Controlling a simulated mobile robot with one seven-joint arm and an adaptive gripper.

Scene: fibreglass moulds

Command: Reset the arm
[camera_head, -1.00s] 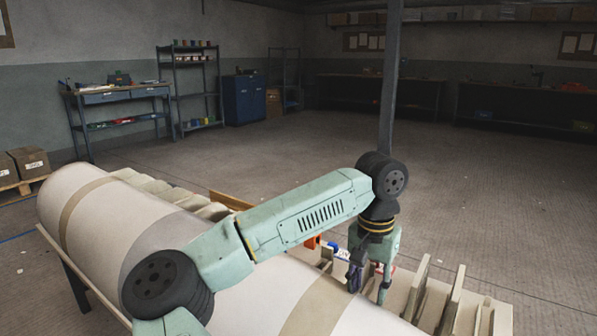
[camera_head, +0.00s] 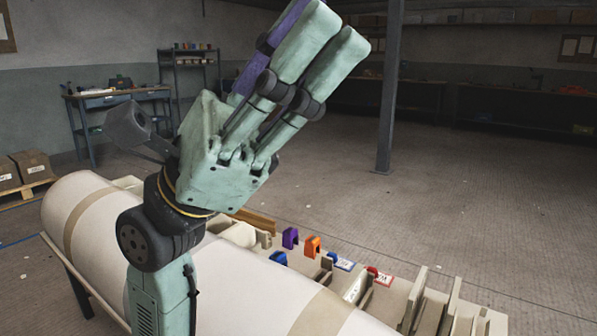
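My gripper (camera_head: 300,55) is raised high over the left of the bench in the head view, large and close to the camera. Its pale green fingers point up and to the right, clear of the things below. A purple strip (camera_head: 262,62) shows along the far side of the fingers; I cannot tell whether it is part of a finger or something held. The fingers' inner faces are turned away, so the opening is hidden. My forearm and wrist stand upright in front of the white cylindrical mould (camera_head: 262,290).
Beyond the mould, a pale bench (camera_head: 400,286) carries a purple piece (camera_head: 290,238), an orange piece (camera_head: 312,245), blue and red pieces with white cards, and upright boards (camera_head: 434,305) at right. A post (camera_head: 389,100) stands behind. Open floor lies to the right.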

